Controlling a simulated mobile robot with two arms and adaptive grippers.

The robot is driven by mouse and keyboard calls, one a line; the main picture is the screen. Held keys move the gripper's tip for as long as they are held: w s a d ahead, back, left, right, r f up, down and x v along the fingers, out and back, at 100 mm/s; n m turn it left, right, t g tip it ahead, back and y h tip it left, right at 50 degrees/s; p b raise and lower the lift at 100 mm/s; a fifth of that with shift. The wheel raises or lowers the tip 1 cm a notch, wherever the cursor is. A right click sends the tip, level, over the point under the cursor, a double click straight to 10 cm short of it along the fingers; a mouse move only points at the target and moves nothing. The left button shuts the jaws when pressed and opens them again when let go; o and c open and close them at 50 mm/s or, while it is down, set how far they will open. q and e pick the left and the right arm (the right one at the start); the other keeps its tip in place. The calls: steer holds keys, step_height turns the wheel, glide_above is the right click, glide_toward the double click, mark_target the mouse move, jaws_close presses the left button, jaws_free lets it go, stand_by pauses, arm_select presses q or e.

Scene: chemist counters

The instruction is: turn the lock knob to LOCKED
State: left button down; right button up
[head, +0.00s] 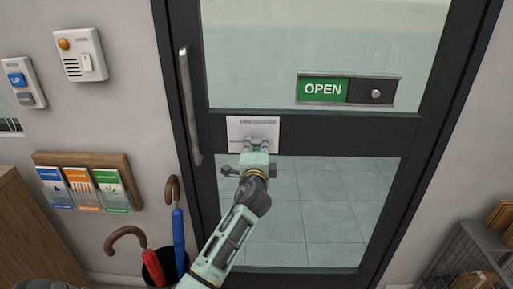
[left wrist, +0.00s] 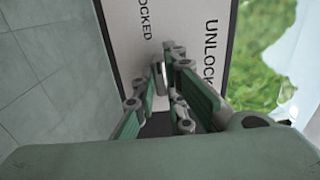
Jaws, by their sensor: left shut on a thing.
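The white lock plate (head: 240,125) is fixed on the dark middle rail of the glass door. In the left wrist view the plate (left wrist: 185,25) shows two printed words, one ending in "OCKED" and one starting "UNLOCK". My left gripper (head: 258,147) is at the lower part of the plate and hides the knob in the head view. In the left wrist view the small metal lock knob (left wrist: 160,78) is between the fingertips, and the gripper is shut on it. Which word the knob points to is not clear. My right gripper is not in view.
A sign (head: 326,89) on the glass reads OPEN in green. A vertical door handle (head: 188,105) is left of the plate. A wire basket (head: 475,252) is at the lower right.

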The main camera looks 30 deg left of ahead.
arm_select(q)
steer(key=c, duration=1.8)
jaws_free()
steer(key=v, duration=1.2)
steer(key=shift+a, duration=0.1)
